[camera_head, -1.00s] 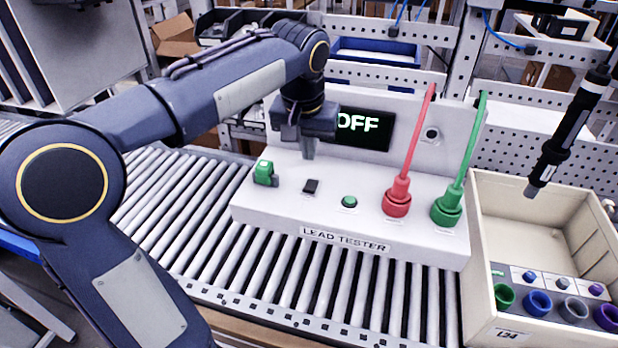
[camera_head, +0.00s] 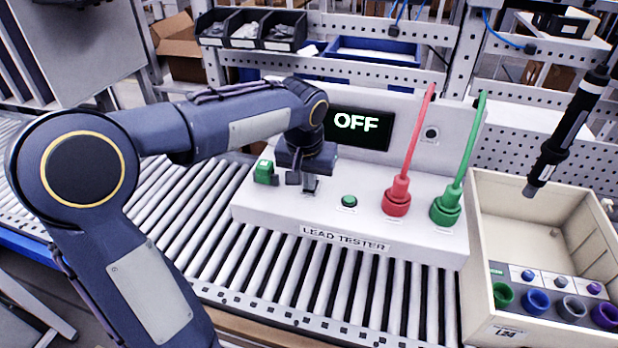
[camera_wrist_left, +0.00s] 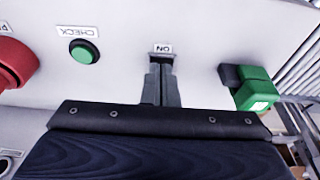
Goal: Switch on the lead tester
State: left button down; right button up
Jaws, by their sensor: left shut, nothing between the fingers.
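The white lead tester (camera_head: 275,213) stands on the roller conveyor. Its screen (camera_head: 357,128) reads OFF. My left gripper (camera_head: 309,187) is shut and empty, pointing down at the tester's top where the dark rocker switch sits. In the left wrist view, the shut fingertips (camera_wrist_left: 161,70) are right at the dark switch (camera_wrist_left: 162,57) beside the ON label and cover most of it; I cannot tell whether they touch it. The green check button (camera_head: 349,201) is right of the gripper, and it also shows in the left wrist view (camera_wrist_left: 84,52).
A green block-shaped part (camera_head: 264,172) sits on the tester left of the gripper. A red plug (camera_head: 397,195) and a green plug (camera_head: 447,207) with upright leads stand at the right.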

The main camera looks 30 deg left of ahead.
pick_arm(q)
jog(key=shift+s+f, duration=0.1)
jog(key=shift+f, duration=0.25)
jog(key=shift+r, duration=0.2)
jog(key=shift+w+r, duration=0.1)
jog(key=shift+w, duration=0.15)
jog(key=shift+w+a+r+p, duration=0.15)
jog(key=shift+w+r+p, duration=0.05)
jog(key=shift+w+p, duration=0.3)
jog(key=shift+r, duration=0.1)
